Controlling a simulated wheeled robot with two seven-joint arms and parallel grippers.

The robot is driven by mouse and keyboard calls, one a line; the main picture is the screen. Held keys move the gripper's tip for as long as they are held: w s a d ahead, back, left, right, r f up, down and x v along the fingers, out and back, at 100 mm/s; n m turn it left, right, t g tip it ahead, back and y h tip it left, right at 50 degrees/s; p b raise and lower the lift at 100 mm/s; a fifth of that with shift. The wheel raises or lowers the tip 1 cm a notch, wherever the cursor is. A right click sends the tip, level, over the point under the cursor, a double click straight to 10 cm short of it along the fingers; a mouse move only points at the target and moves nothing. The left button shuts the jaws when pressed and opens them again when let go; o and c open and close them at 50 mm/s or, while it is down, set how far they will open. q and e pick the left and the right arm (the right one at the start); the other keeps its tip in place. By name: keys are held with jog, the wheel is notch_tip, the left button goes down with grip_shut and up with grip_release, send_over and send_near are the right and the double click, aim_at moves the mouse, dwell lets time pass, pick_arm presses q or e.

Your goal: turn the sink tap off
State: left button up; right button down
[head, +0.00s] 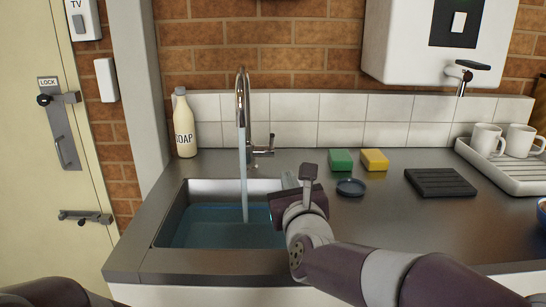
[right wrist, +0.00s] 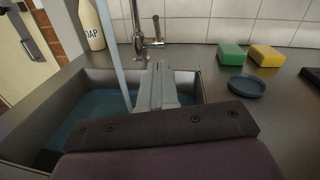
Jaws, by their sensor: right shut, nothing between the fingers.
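The chrome sink tap (head: 242,88) stands behind the sink with a tall curved spout, and water (head: 243,175) runs from it in a steady stream. Its lever handle (head: 262,149) sticks out to the right of the tap's base; it also shows in the right wrist view (right wrist: 153,42). The sink (head: 170,215) holds blue-tinted water. My right gripper (head: 290,179) is shut and empty above the sink's right edge, in front of and right of the lever. In the right wrist view its fingertips (right wrist: 157,66) point at the lever, apparently short of it. My left gripper is out of view.
A soap bottle (head: 184,126) stands left of the tap. A green sponge (head: 341,160), a yellow sponge (head: 374,160), a dark round dish (head: 351,187) and a black ribbed mat (head: 440,182) lie right of the sink. A mug tray (head: 515,177) is farther right.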

jog(key=f, duration=0.1)
send_near(273, 140)
jog(key=w+f, duration=0.3)
pick_arm(q)
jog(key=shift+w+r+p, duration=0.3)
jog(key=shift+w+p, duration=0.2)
jog(key=shift+p, duration=0.3)
pick_arm(e)
jog(key=shift+w+a+r, duration=0.2)
jog(key=shift+w+r, duration=0.5)
jog(key=shift+r, duration=0.05)
jog(key=shift+w+a+r, duration=0.15)
jog(key=shift+w+r, duration=0.55)
jog(key=shift+r, duration=0.05)
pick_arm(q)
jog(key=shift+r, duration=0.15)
